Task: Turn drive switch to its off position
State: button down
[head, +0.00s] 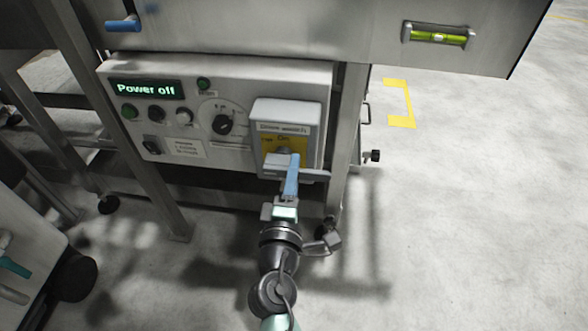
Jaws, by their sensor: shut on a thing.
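The drive switch (285,113) is a grey box with a yellow plate and a labelled front, mounted at the right end of the control panel. Its yellow plate carries markings too small to read with certainty. My gripper (287,165) is at the lower front of the switch and is shut on its handle. The handle is mostly hidden behind my blue and grey gripper parts, so its exact angle cannot be told. The panel's display (147,89) reads "Power off" in green letters.
The white control panel (235,75) also has a black rotary knob (222,124) and several buttons. Steel frame legs (345,140) stand beside it. A steel body with a green level vial (438,37) overhangs above. Open floor (470,220) lies to the right.

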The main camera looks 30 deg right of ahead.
dwell(0.3)
jog(key=c, duration=0.6)
grip_release()
jog(key=shift+c, duration=0.2)
jog(key=v, duration=1.3)
